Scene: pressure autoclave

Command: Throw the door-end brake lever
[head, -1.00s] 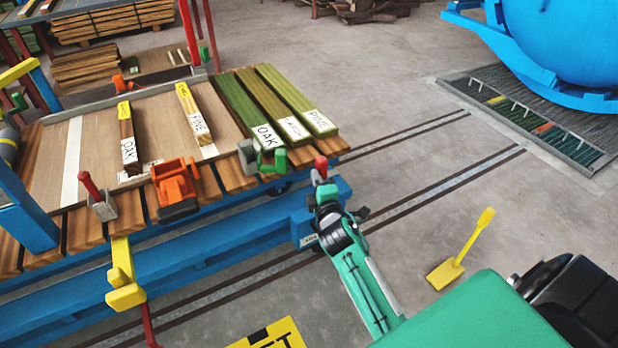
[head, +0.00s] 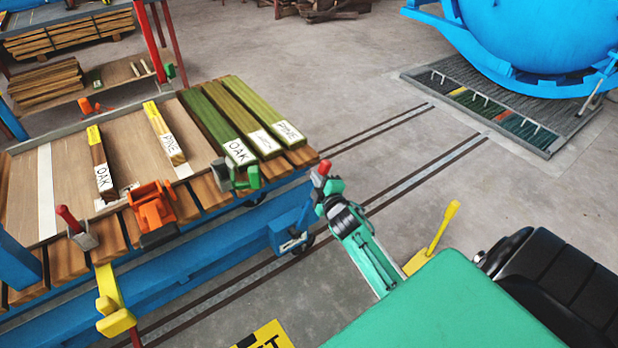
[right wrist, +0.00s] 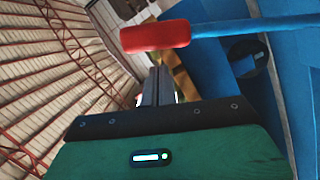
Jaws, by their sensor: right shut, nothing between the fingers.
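The door-end brake lever has a red grip (head: 324,167) on a blue shaft (head: 310,207) at the right end of the blue trolley (head: 180,292). The shaft leans right, toward the blue autoclave. My right gripper (head: 330,187) is shut with nothing between its fingers, close beside the red grip. In the right wrist view, the red grip (right wrist: 155,36) lies across just beyond the shut fingertips (right wrist: 157,82), with the blue shaft (right wrist: 250,25) running right. I cannot tell whether they touch. My left gripper is not in view.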

